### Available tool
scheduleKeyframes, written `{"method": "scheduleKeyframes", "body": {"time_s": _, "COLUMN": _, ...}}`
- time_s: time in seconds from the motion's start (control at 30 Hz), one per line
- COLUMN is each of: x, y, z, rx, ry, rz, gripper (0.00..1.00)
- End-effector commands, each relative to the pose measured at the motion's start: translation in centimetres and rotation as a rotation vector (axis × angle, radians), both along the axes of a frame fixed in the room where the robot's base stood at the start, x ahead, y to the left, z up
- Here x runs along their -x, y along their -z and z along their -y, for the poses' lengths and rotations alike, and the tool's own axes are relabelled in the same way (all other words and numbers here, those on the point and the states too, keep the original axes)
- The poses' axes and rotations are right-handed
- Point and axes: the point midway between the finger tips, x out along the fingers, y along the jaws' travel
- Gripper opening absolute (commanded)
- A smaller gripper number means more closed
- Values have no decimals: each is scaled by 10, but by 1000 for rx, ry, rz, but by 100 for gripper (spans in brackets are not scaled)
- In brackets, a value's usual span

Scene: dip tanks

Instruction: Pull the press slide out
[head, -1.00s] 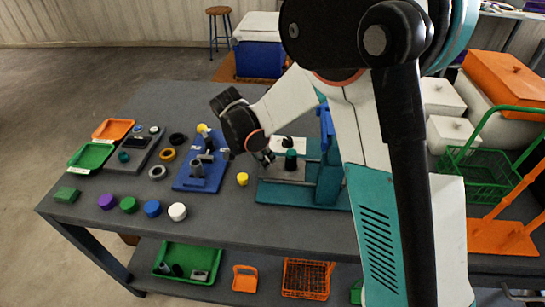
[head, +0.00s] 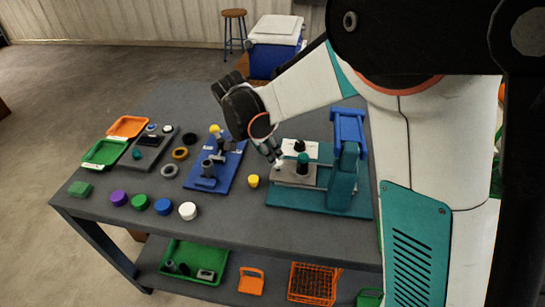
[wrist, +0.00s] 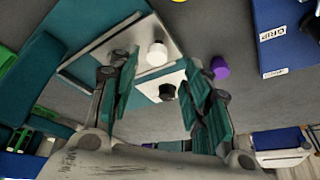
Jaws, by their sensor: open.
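A white knob (wrist: 157,53) on the grey plate (wrist: 140,42) shows between my fingers in the wrist view. My gripper (head: 276,157) is open, pointing down at the slide's left end; in the wrist view its two teal-padded fingers (wrist: 160,80) are apart. Whether either finger touches the knob, I cannot tell.
A black knob (head: 299,146) on a white plate is just behind the slide. A yellow cap (head: 253,181) and a blue fixture (head: 215,170) stand to the left. Coloured caps line the bench's front. A green tray (head: 195,262) is on the lower shelf.

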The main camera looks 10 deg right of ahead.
Motion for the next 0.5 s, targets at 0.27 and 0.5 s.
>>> {"method": "scheduleKeyframes", "body": {"time_s": 0.27, "x": 9, "y": -45, "z": -17, "rx": 0, "ry": -1, "rz": 0, "gripper": 44}}
{"method": "scheduleKeyframes", "body": {"time_s": 0.5, "x": 11, "y": -59, "z": -22, "rx": 0, "ry": 0, "rz": 0, "gripper": 44}}
